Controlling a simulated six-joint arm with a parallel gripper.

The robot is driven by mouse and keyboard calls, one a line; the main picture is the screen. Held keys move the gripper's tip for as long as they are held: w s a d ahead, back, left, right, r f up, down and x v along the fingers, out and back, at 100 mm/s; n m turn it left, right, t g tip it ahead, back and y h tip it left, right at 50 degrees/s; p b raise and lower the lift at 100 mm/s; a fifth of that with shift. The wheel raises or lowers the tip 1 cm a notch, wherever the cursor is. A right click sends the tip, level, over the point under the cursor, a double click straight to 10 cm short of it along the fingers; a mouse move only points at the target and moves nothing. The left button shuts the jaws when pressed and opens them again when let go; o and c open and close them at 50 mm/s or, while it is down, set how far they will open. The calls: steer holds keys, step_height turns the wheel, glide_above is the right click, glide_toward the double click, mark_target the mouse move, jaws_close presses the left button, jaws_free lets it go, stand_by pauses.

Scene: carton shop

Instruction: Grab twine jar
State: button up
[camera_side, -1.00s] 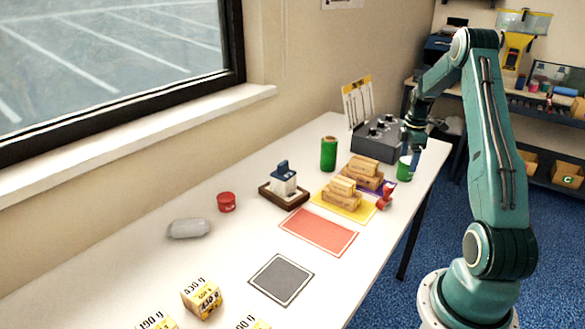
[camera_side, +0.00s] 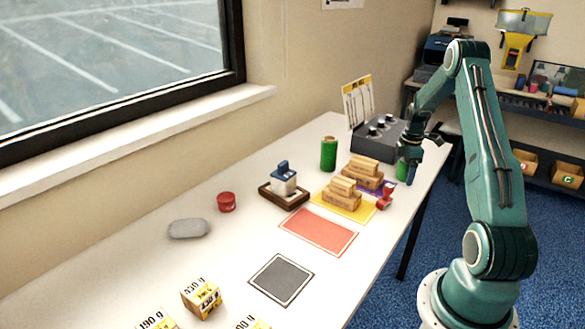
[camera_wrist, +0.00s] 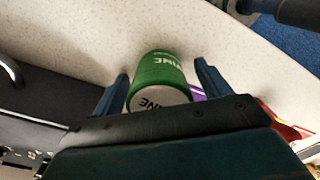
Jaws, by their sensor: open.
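The twine jar (camera_wrist: 160,72) is a green cylinder with a pale lid and white lettering ending in "INE". In the wrist view it stands between the two open fingers of my gripper (camera_wrist: 160,85), with a gap showing at the finger tips on both sides. In the side view the jar (camera_side: 402,170) is at the far right end of the table, partly hidden by my gripper (camera_side: 412,172), which is lowered around it. Whether either finger touches the jar cannot be told.
A dark grey box with knobs (camera_side: 375,145) stands just behind the jar. A red stamp-like object (camera_side: 385,196) and small cartons (camera_side: 362,172) on a purple mat are close by. A taller green cylinder (camera_side: 328,154) stands farther left. The table edge is near on the right.

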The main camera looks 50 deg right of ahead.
steer(key=c, duration=1.1)
steer(key=shift+r, duration=0.15)
step_height(320, 180, up, 20)
stand_by(0.5)
